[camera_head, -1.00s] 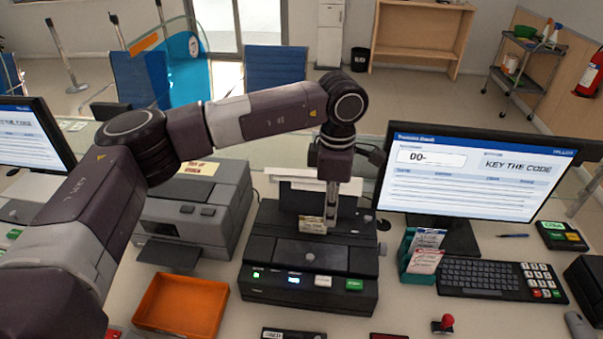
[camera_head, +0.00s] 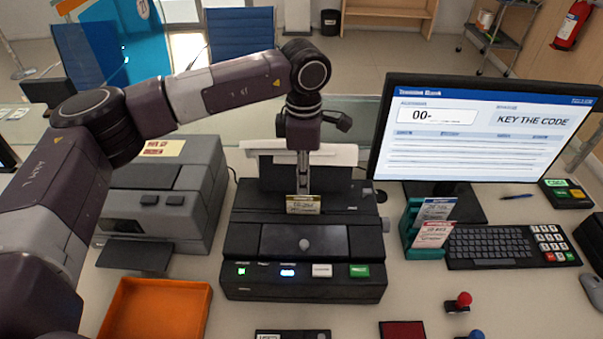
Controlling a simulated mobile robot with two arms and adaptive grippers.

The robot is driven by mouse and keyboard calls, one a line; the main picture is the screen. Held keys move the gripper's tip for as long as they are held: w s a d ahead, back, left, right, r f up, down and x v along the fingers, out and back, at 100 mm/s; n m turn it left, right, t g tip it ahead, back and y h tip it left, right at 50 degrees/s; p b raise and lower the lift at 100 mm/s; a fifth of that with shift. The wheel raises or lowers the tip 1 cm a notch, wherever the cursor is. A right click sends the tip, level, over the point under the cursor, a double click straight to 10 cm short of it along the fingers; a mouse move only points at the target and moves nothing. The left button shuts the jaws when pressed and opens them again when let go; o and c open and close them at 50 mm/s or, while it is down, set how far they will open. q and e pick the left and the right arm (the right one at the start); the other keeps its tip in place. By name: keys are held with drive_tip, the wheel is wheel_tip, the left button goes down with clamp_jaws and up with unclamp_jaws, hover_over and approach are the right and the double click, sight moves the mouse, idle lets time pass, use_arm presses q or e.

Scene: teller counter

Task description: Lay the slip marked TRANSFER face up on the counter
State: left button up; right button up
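My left gripper (camera_head: 303,187) reaches over the black machine (camera_head: 305,275) in the middle of the counter, fingers pointing down. It appears shut on a small slip (camera_head: 303,205) with a gold-brown header band and a pale body, which hangs below the fingertips in front of the machine's upper part. Its print is too small to read, so I cannot tell whether it says TRANSFER. Two more slips, one with a teal header (camera_head: 437,209) and one with a red header (camera_head: 434,232), stand in a green rack (camera_head: 413,250) right of the machine. My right gripper is out of view.
A grey printer (camera_head: 160,200) and an orange tray (camera_head: 155,312) are left of the machine. A monitor (camera_head: 480,150), keyboard (camera_head: 500,247) and red-knobbed stamp (camera_head: 461,302) are at the right. Bare counter (camera_head: 545,305) shows at the lower right.

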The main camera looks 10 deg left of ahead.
sight(303, 197)
use_arm(q)
wheel_tip(303, 197, down, 6)
drive_tip(key=shift+s+r+p, duration=0.15)
drive_tip(key=shift+p, duration=0.8)
drive_tip(key=shift+f, duration=0.45)
clamp_jaws()
drive_tip(key=shift+r+p, duration=0.85)
drive_tip(key=shift+r, duration=0.8)
wheel_tip(303, 197, up, 8)
drive_tip(key=p, duration=0.3)
